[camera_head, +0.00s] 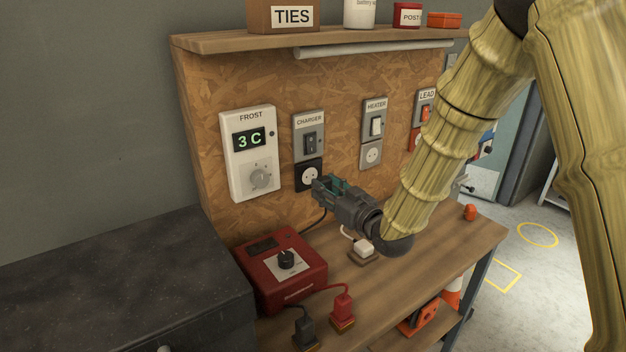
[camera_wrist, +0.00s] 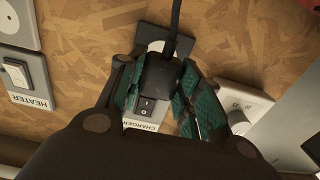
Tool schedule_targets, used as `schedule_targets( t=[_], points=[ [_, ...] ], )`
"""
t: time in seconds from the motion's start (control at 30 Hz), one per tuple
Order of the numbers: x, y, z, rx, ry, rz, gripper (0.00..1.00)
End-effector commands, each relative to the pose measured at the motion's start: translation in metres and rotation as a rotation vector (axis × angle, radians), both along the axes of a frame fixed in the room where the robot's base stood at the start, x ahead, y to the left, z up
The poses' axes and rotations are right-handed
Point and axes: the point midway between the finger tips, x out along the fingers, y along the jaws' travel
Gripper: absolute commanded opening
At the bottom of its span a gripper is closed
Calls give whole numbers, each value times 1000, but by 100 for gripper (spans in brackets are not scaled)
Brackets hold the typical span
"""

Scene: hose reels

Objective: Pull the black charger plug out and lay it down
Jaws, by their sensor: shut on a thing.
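My gripper (camera_head: 325,186) is shut on the black charger plug (camera_wrist: 162,82), which sits between its teal finger pads in the wrist view. In the head view the fingers largely hide the plug. The black CHARGER socket (camera_head: 309,176) is on the board just left of my gripper, its pale face and holes showing, so the plug looks clear of it. A black cable (camera_wrist: 175,20) runs from the plug and hangs toward the red charger box (camera_head: 283,268). The switch (camera_head: 310,144) is above the socket.
The wooden bench (camera_head: 440,245) has bare room at the right. A white plug (camera_head: 364,248) on a small block lies below my gripper. A HEATER socket (camera_head: 371,155) is to the right.

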Motion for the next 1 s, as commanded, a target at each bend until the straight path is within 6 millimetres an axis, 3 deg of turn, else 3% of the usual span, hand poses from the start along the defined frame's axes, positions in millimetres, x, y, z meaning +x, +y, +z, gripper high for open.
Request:
schedule_targets(
  t=[1.0],
  points=[
    [-11, -9, 0, 1, -1, -1, 0]
  ],
)
